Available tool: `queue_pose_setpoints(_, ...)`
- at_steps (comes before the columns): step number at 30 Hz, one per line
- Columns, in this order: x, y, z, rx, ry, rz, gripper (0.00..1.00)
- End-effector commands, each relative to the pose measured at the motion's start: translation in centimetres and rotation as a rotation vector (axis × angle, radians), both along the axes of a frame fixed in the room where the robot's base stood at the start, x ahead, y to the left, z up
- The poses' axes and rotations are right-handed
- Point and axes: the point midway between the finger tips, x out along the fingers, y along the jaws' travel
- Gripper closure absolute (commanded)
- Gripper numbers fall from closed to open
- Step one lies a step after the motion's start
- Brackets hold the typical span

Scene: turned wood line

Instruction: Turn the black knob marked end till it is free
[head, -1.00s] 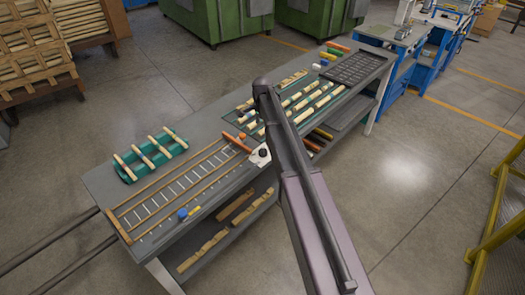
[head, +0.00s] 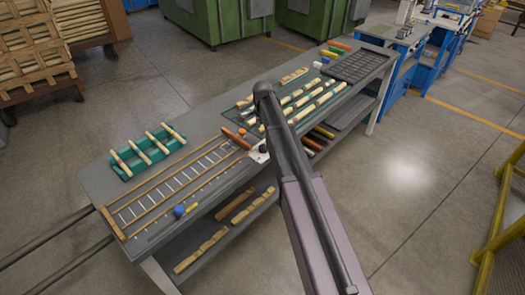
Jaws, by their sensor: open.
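A small black knob (head: 263,148) sits on a pale plate (head: 257,155) at the front edge of the grey bench (head: 105,180), at the right end of a long wooden-railed rack (head: 160,199). My arm rises from the bottom of the head view, just right of the knob, and its dark upper end stands above the bench beyond it. My gripper does not show in this view. Any marking on the knob is too small to read.
A green rack (head: 120,173) with several turned wood pieces stands at the left. An orange-red cylinder (head: 237,138) and an orange ball (head: 242,131) lie near the knob. A blue item (head: 179,211) is at the front. A dark gridded tray (head: 358,68) lies at the far right.

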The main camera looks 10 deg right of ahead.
Motion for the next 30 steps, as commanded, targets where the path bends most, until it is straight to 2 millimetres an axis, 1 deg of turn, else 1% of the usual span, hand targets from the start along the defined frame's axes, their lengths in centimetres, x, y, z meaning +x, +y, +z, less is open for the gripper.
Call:
queue_pose_setpoints(1, 0.0, 0.0, -0.8, 0.0, 0.0, 0.0, 0.07)
queue_pose_setpoints(3, 0.0, 0.0, -1.4, 0.0, 0.0, 0.0, 0.07)
queue_pose_setpoints(24, 0.0, -0.1, -6.7, 0.0, 0.0, -0.001, 0.07)
queue_pose_setpoints(30, 0.0, -0.1, -8.0, 0.0, 0.0, -0.001, 0.07)
